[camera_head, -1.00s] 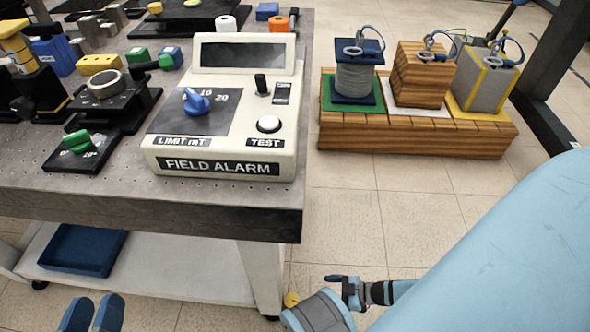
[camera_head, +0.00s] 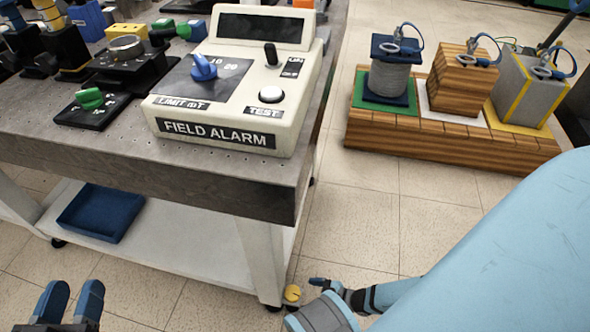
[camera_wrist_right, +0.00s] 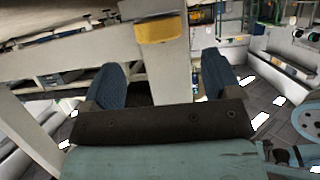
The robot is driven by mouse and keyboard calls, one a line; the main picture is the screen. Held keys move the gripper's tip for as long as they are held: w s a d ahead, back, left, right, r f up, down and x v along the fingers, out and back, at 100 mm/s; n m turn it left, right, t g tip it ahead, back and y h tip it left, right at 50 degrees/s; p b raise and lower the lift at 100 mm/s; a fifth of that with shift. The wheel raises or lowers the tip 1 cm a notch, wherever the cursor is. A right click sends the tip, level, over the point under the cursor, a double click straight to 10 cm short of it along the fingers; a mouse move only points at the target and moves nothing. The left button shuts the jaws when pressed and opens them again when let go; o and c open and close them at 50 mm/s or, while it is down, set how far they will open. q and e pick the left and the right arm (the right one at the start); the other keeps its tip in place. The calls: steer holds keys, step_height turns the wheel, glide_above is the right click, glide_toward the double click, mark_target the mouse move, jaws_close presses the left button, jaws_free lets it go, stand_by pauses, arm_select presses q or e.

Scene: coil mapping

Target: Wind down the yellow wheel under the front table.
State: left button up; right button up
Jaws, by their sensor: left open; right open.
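The yellow wheel (camera_head: 292,293) is small and round, low by the foot of the front table's near right leg. In the right wrist view the yellow wheel (camera_wrist_right: 160,28) shows beyond my fingers, against the pale leg. My right gripper (camera_wrist_right: 161,70) is open, with two blue fingers apart and nothing between them; the wheel lies ahead, roughly centred between them. In the head view my right gripper (camera_head: 328,286) is just right of the wheel, partly hidden by its own wrist. My left gripper (camera_head: 72,287) is open and empty at the lower left.
The front table (camera_head: 150,180) carries a field alarm box (camera_head: 230,90) and several small instruments. A blue tray (camera_head: 100,212) lies on its lower shelf (camera_head: 170,240). A wooden stand (camera_head: 450,145) with coils and blocks is at the right. Tiled floor is free between them.

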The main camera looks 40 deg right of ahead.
steer(key=b+x, duration=0.1)
steer(key=x, duration=0.3)
steer(key=shift+w+a+f+b, duration=0.15)
steer(key=shift+w+f+b, duration=0.1)
steer(key=shift+b, duration=0.1)
steer(key=shift+w+a, duration=0.2)
steer(key=shift+w, duration=0.1)
arm_select(q)
steer(key=shift+w+a+r+m+t+h, duration=0.2)
steer(key=shift+w+r+m+h, duration=0.1)
steer(key=shift+m, duration=0.25)
steer(key=shift+w+a+r+m+t+h, duration=0.2)
steer(key=shift+w+m, duration=0.1)
steer(key=shift+m, duration=0.25)
arm_select(e)
steer(key=shift+w+a+f, duration=0.1)
steer(key=shift+w+a, duration=0.05)
steer(key=shift+w, duration=0.05)
steer(key=shift+c, duration=0.5)
